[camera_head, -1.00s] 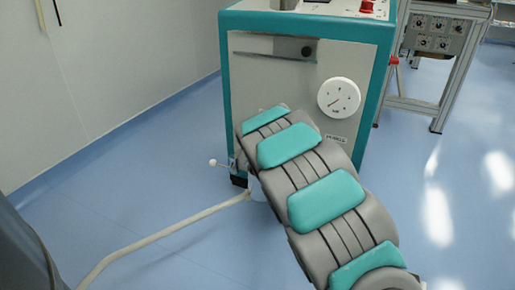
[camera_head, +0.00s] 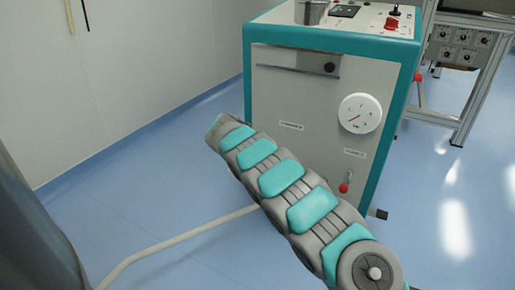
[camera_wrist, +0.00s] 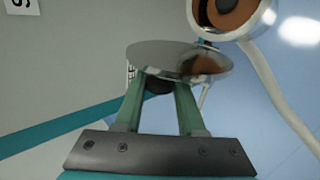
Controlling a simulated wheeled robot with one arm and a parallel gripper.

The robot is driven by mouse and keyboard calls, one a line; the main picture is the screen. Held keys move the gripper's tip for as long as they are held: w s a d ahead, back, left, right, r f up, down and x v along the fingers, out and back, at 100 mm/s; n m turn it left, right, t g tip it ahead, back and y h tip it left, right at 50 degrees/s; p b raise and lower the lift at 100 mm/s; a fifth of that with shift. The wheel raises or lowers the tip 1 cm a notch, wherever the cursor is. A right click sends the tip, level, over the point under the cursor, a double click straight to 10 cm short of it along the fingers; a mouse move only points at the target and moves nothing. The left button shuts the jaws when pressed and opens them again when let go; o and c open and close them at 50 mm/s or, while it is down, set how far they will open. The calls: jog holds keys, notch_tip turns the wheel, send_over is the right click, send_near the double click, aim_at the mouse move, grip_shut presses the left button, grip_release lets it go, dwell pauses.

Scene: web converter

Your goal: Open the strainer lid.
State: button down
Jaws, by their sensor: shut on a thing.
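In the wrist view, my gripper (camera_wrist: 160,92) has its two green fingers closed on a dark knob under a round, shiny metal disc, the strainer lid (camera_wrist: 165,56). The lid is held out beyond the fingertips. The strainer body (camera_wrist: 268,14) is at the top right, its round metal rim open with a copper-brown inside. The lid overlaps its edge in the picture, but appears to be off the opening. In the head view, my arm hides the gripper, lid and strainer.
The converter cabinet (camera_head: 300,110) is grey with teal edges and carries a white round gauge (camera_head: 360,113). A red-knobbed valve (camera_head: 345,187) sits low on its front. A pale hose (camera_head: 175,241) runs across the blue floor. A metal frame (camera_head: 455,90) stands at the right.

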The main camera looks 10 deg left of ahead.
jog(key=shift+w+a+f+n+h+p, duration=0.1)
jog(key=shift+a+f+n+h+p, duration=0.2)
jog(key=shift+a+h, duration=0.1)
dwell(0.4)
jog(key=c, duration=0.5)
grip_release()
jog(key=shift+r, duration=0.1)
jog(key=v, duration=0.7)
jog(key=shift+r, duration=0.25)
jog(key=shift+a, duration=0.15)
